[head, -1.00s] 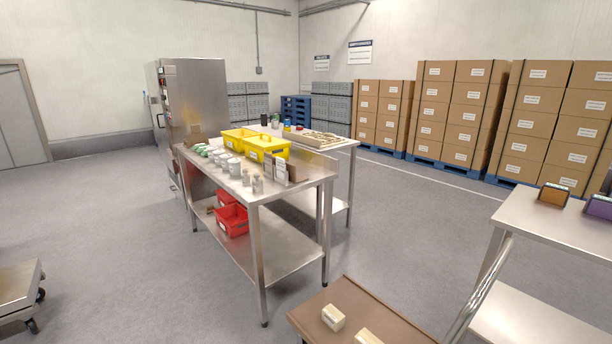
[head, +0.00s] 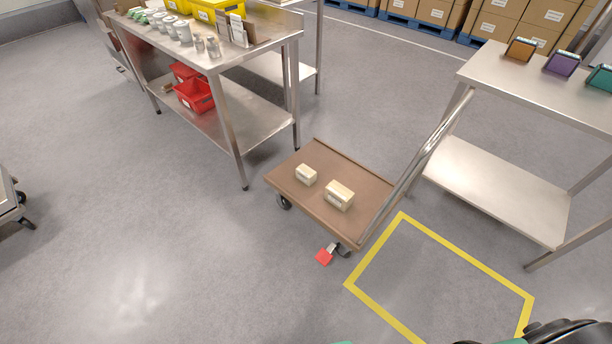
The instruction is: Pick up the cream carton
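Two cream cartons lie apart on the brown deck of a platform trolley (head: 290,197). The smaller cream carton (head: 306,175) is on the left and farther back. The larger cream carton (head: 340,195) is nearer and to the right, with a dark marking on its near side. I cannot tell which of the two the task means. Neither gripper shows in the head view. Only dark and green parts of my own body show at the bottom edge, far from both cartons.
Steel tables stand behind left (head: 262,48) and at right (head: 500,82).

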